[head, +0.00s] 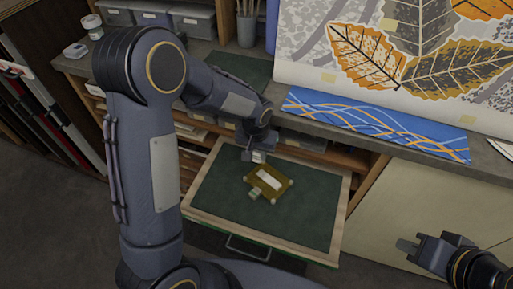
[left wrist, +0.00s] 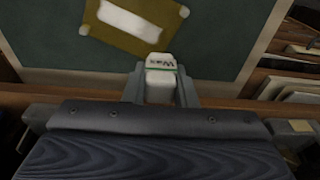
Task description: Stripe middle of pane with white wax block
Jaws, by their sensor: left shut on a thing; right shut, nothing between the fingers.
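An amber pane (head: 258,184) lies on the dark green lining of a pulled-out drawer, with pale round knobs at corners. A white band (head: 269,178) runs across its middle; it also shows in the left wrist view (left wrist: 130,20). My left gripper (head: 260,151) is shut on a white wax block (head: 259,157), just beyond the pane's far edge. In the left wrist view the block (left wrist: 160,76), with dark lettering and a green line, sits between the fingers, apart from the pane. My right gripper (head: 410,247) is shut and empty at the lower right, outside the drawer.
The drawer (head: 335,222) has a pale wooden rim, with free lining around the pane. A small pale piece (head: 255,194) is at the pane's near left edge. Behind is a counter with a blue patterned strip (head: 375,122) and a leaf-print panel (head: 350,85).

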